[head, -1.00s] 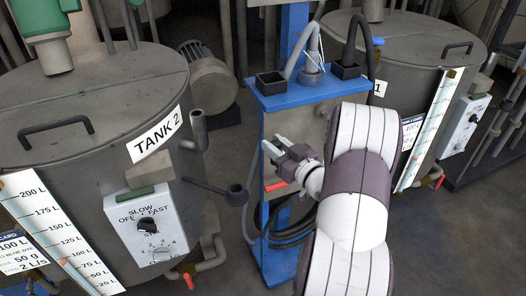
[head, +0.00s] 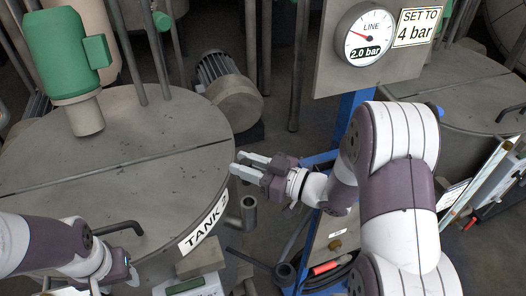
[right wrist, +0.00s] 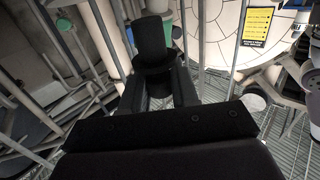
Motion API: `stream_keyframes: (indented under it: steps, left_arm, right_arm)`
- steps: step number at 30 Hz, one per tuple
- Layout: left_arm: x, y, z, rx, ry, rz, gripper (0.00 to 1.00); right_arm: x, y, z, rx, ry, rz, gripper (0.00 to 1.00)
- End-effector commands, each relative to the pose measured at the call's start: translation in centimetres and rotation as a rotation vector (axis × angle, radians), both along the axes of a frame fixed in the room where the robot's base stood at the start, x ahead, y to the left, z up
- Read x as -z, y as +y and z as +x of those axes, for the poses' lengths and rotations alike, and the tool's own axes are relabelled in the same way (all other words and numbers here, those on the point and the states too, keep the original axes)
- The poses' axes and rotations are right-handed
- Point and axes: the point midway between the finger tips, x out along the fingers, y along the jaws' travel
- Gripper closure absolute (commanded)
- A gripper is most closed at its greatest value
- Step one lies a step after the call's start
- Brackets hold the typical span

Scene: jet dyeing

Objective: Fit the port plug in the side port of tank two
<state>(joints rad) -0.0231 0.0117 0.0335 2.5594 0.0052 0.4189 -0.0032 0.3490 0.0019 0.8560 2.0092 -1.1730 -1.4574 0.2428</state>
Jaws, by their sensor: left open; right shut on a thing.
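Tank two (head: 110,150) is the grey lidded vessel at the left of the head view, with a "TANK 2" label (head: 203,222). An upright open pipe stub (head: 248,212) and a black round-ended fitting on a rod (head: 284,272) stand at its right side; I cannot tell which is the side port. My right gripper (head: 248,168) is above the tank's right rim, pointing left. It is shut on a black cylindrical piece, seemingly the port plug (right wrist: 153,42), clear in the right wrist view. My left gripper (head: 100,286) is open at the lower left, partly cut off.
A gauge panel (head: 372,50) reading 2.0 bar stands behind my right arm. A green motor (head: 62,50) rises over tank two, with thin upright pipes (head: 158,50) behind. A grey motor (head: 225,85) sits beyond the tank. Another tank (head: 450,85) is at right.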

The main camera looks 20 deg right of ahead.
Motion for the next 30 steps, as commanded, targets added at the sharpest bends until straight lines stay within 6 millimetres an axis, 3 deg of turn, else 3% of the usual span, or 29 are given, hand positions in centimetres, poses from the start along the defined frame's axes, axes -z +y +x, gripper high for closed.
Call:
stream_keyframes:
  steps: [13, 30]
  left_arm:
    - [-0.3, 0.0, 0.0, 0.000, 0.000, 0.000, 0.49]
    - [4.4, 0.0, -0.1, 0.000, 0.000, 0.000, 0.49]
  right_arm:
    - [-0.2, 0.1, -0.2, -0.010, -0.003, 0.004, 1.00]
    - [5.7, 0.1, -0.3, -0.010, -0.003, 0.004, 1.00]
